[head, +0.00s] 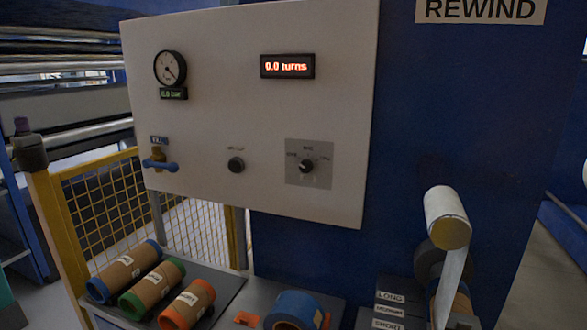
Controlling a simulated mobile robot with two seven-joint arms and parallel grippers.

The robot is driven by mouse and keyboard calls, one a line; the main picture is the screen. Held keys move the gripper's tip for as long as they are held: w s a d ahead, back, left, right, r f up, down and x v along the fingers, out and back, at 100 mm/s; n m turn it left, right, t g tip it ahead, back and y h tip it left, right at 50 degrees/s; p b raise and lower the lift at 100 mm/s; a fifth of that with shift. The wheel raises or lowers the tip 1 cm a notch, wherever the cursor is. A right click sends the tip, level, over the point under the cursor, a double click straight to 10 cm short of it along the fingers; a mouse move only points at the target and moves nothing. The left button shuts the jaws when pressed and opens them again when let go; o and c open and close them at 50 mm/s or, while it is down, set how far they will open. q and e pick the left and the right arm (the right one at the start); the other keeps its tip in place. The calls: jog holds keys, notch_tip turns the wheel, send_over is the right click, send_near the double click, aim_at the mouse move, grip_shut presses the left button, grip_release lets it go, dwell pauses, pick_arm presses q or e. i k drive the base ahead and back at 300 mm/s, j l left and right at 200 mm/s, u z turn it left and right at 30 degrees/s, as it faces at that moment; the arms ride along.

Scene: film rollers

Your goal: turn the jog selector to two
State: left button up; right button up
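The jog selector (306,167) is a small black rotary knob on a square grey plate, at the lower right of the white control panel (220,110). The plate has small labels above the knob and at its upper left and upper right, too small to read surely. A light mark shows on the knob, but I cannot tell surely which label it points at. Neither of my grippers is in view, and nothing covers the selector.
A black knob (236,165) and a blue-handled valve (160,165) sit left of the selector. The display (287,66) reads 0.0 turns; a gauge (170,69) is at upper left. Cardboard cores (150,288) lie below. A white roll (447,218) projects at right. Space before the panel is clear.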

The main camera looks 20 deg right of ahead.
aim_at(306, 166)
jog(key=i+j, duration=0.15)
jog(key=j, duration=0.25)
jog(key=i+j+z, duration=0.1)
jog(key=j, duration=0.35)
jog(key=i+j, duration=0.15)
jog(key=j, duration=0.3)
